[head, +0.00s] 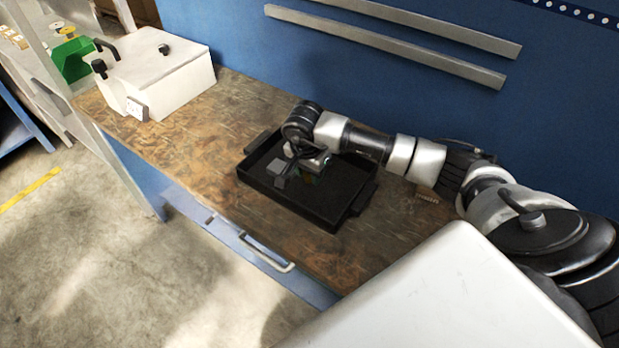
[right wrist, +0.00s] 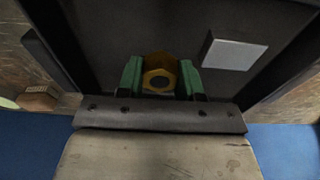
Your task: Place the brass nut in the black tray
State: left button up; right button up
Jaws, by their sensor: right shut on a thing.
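The brass nut (right wrist: 160,74) is between the green fingertips of my right gripper (right wrist: 160,78) in the right wrist view. The gripper is shut on it. The black tray (head: 345,205) lies on the bench in the head view, and its dark floor (right wrist: 110,25) fills much of the right wrist view. My right gripper (head: 304,172) is over the inside of the tray. I cannot tell whether the nut touches the tray floor. In the head view the nut is too small and dark to make out clearly. My left gripper is not in view.
A flat grey square (right wrist: 235,53) lies in the tray beside the nut. A white machine (head: 160,75) stands at the bench's left end, with a green bin (head: 72,58) beyond. A blue wall (head: 400,90) with metal rails is behind. The bench left of the tray is clear.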

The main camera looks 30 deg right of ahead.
aim_at(310, 190)
notch_tip(310, 190, down, 3)
jog(key=shift+f+p, duration=0.1)
jog(key=shift+p, duration=0.45)
jog(key=shift+f, duration=0.45)
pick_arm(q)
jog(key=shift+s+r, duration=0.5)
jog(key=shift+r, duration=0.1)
pick_arm(e)
jog(key=shift+w, duration=0.1)
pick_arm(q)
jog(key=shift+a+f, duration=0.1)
pick_arm(e)
jog(key=shift+f, duration=0.1)
jog(key=o, duration=1)
jog(key=shift+c, duration=0.2)
